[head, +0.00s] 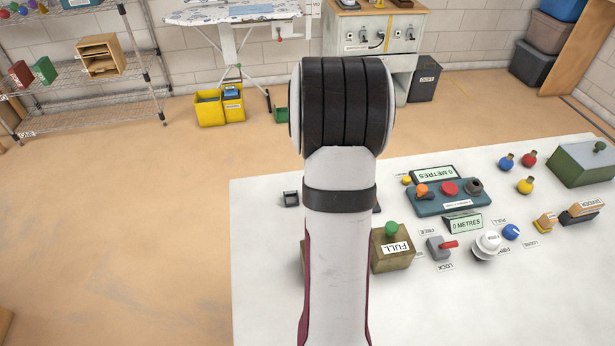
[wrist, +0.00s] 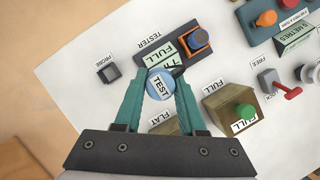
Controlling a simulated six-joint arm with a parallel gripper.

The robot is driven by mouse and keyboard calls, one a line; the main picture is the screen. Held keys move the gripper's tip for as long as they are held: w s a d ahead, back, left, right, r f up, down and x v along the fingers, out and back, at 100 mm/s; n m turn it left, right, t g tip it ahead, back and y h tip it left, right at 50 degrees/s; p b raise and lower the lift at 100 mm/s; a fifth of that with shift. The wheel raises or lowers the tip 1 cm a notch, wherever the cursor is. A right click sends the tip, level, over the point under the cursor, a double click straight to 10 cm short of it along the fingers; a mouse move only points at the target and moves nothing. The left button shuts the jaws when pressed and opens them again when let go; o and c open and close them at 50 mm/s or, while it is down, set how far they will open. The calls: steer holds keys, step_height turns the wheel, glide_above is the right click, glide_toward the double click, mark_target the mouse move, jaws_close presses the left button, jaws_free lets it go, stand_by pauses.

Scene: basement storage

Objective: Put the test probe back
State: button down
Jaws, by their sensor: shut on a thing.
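The test probe (wrist: 160,85), with a round blue top marked TEST, is between the teal fingertips of my gripper (wrist: 160,88) in the wrist view. My gripper is shut on it. Its lower part is hidden under the top. It overlaps the near edge of the dark tester (wrist: 147,60) in the picture; I cannot tell whether they touch. A small dark square holder (wrist: 110,73) beside a PROBE label lies left of the tester, empty as far as I see. It also shows in the head view (head: 291,198), where my arm hides my gripper and the probe.
A box with a green knob marked FULL (wrist: 232,104) stands right of my gripper. Another box near a FLAT label is partly hidden by the fingers. Right of these are a red-handled lock lever (head: 441,246), a white knob (head: 487,245) and a blue control panel (head: 455,204).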

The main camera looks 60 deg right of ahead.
steer(key=shift+w+a+f, duration=0.4)
steer(key=shift+w+f, duration=1.4)
steer(key=shift+w, duration=0.05)
steer(key=shift+w+a+f, duration=0.35)
steer(key=shift+w+f, duration=1.45)
steer(key=shift+f, duration=0.05)
steer(key=shift+w+a+f, duration=0.4)
steer(key=shift+w+f, duration=1.4)
steer(key=shift+w, duration=0.05)
steer(key=shift+f, duration=0.15)
steer(key=c, duration=0.5)
jaws_free()
